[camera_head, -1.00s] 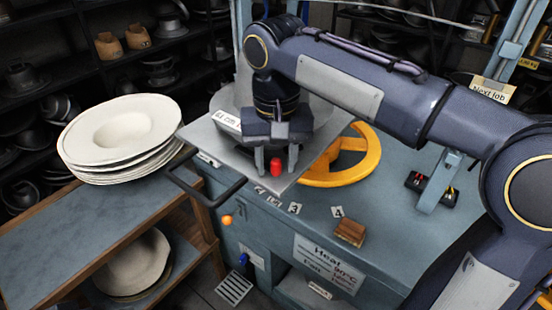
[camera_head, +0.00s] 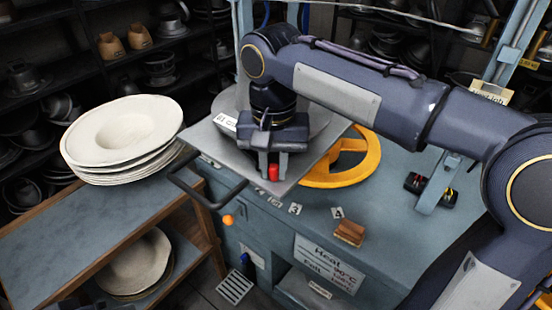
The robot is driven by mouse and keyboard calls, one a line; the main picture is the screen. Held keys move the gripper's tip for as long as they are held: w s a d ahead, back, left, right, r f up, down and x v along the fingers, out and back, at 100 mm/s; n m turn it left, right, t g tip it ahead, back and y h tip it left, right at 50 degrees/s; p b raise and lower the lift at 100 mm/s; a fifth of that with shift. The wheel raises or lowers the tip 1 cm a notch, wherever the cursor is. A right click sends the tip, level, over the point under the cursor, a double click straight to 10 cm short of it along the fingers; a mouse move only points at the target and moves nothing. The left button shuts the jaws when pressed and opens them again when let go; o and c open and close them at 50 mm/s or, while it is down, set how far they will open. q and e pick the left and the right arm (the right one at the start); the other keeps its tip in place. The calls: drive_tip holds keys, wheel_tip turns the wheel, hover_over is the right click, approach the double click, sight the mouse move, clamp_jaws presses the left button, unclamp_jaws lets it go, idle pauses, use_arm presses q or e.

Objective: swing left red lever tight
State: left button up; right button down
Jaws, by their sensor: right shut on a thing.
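The red lever (camera_head: 273,172) shows as a small red knob at the front part of the grey metal plate of the press (camera_head: 212,142). My right gripper (camera_head: 273,168) reaches down over the plate from above, its fingers on both sides of the red knob and shut on it. The rest of the lever is hidden behind the gripper and plate. My left gripper is not in view.
A black bar handle (camera_head: 205,200) sticks out at the plate's left. A yellow handwheel (camera_head: 345,168) stands to the right, and a wooden block (camera_head: 349,232) lies on the bench top. White hat blanks (camera_head: 122,132) are stacked on a shelf at left.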

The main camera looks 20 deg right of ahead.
drive_tip(key=m, duration=0.2)
drive_tip(key=a+m+p, duration=0.2)
drive_tip(key=m, duration=0.1)
drive_tip(key=shift+s+r+m, duration=0.15)
drive_tip(key=shift+s+m, duration=0.05)
drive_tip(key=shift+m, duration=0.1)
drive_tip(key=shift+w+a+m+p, duration=0.1)
drive_tip(key=shift+a+m+p, duration=0.2)
drive_tip(key=shift+m, duration=0.45)
drive_tip(key=shift+w+a+m+p, duration=0.15)
drive_tip(key=shift+m+p, duration=0.2)
drive_tip(key=shift+m, duration=0.35)
drive_tip(key=shift+s+a+m+p, duration=0.1)
drive_tip(key=shift+a+m+p, duration=0.2)
drive_tip(key=shift+m, duration=0.45)
drive_tip(key=c, duration=1.3)
unclamp_jaws()
wheel_tip(320, 180, up, 8)
drive_tip(key=shift+f, duration=0.2)
drive_tip(key=shift+d, duration=0.1)
